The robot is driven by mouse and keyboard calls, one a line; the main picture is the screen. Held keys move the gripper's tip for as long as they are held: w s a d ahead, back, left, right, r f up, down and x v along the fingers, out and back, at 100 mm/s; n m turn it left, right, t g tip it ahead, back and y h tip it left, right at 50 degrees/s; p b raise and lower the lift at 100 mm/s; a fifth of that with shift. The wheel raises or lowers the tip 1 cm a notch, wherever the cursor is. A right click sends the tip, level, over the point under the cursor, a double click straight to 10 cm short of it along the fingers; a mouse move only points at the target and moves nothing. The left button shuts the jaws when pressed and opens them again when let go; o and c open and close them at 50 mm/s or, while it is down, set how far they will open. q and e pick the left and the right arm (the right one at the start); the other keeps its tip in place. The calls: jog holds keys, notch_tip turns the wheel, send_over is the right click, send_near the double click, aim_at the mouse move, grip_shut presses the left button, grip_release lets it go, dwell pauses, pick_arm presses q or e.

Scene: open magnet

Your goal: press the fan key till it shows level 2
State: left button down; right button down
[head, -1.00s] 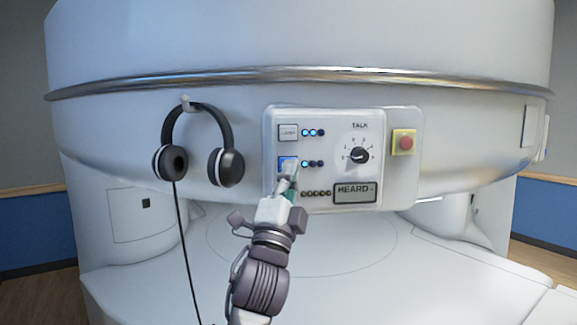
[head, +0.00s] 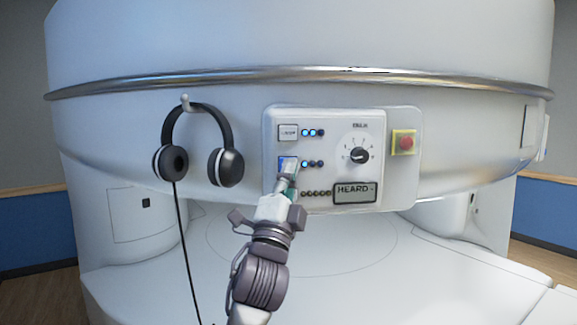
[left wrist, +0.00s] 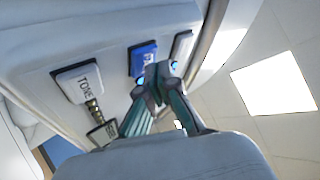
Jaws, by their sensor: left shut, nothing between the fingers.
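The fan key seems to be the blue-lit key (head: 282,162) in the second row of the panel; its label is not readable in the head view. Its row of small lamps (head: 313,164) has the first one lit blue and the other two dark. My left gripper (head: 287,173) is shut and empty, with its tips in front of this key and hiding part of it. In the left wrist view the blue key (left wrist: 143,57) lies just beyond the closed fingertips (left wrist: 158,80). I cannot tell whether they touch. My right gripper is not in view.
Above is a white key (head: 288,132) with two lamps lit. A tone key (left wrist: 80,83) shows in the left wrist view. The panel also has a talk dial (head: 359,155), a red button (head: 404,143) and a HEARD display (head: 354,192). Headphones (head: 229,166) hang left of it.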

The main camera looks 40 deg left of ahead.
pick_arm(q)
jog(key=shift+w+a, duration=0.3)
jog(key=shift+w, duration=0.05)
dwell(0.5)
jog(key=shift+s+y, duration=0.1)
jog(key=shift+y, duration=0.2)
jog(key=shift+s+d, duration=0.55)
jog(key=shift+s, duration=0.05)
jog(key=s+d, duration=0.1)
jog(key=s, duration=0.1)
jog(key=s+d+p, duration=0.1)
jog(key=d, duration=0.1)
jog(key=shift+s+d, duration=0.15)
jog(key=shift+s, duration=0.2)
jog(key=shift+f, duration=0.1)
dwell(0.5)
